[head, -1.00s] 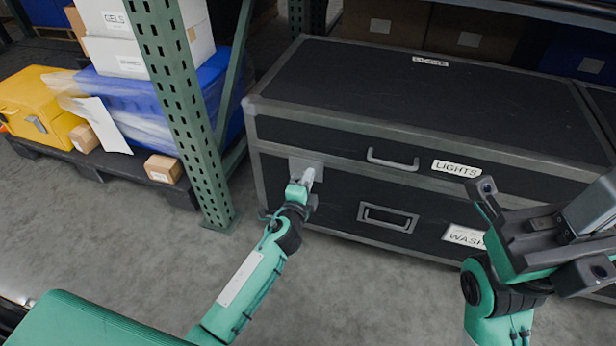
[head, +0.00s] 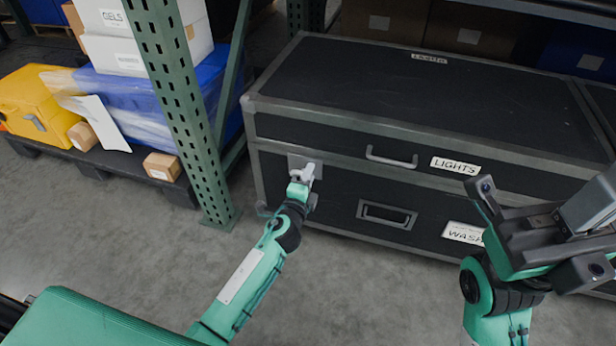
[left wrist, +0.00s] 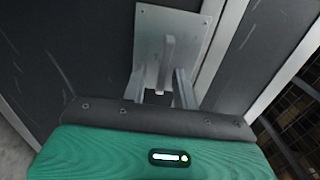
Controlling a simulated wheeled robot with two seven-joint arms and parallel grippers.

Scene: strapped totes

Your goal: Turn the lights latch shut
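The black lights case (head: 395,90) has grey edging and a "LIGHTS" label. Its latch is a pale metal plate (left wrist: 195,28) with a raised tab (left wrist: 165,60), at the left of the case's front. The tab points roughly straight down in the left wrist view. My left gripper (head: 303,180) is at this latch. In the left wrist view its fingers (left wrist: 160,88) stand apart, one on each side of the tab, and the tab looks closer to the right finger. Contact cannot be made out. My right gripper (head: 540,230) is open and empty before the case's right part.
A green rack upright (head: 180,100) stands left of the case. Beyond it, a dark pallet (head: 95,165) carries a yellow case (head: 35,100), wrapped blue goods and small cartons. The case front also has a handle (head: 390,160) and a recessed pull (head: 387,215). Grey floor before it is clear.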

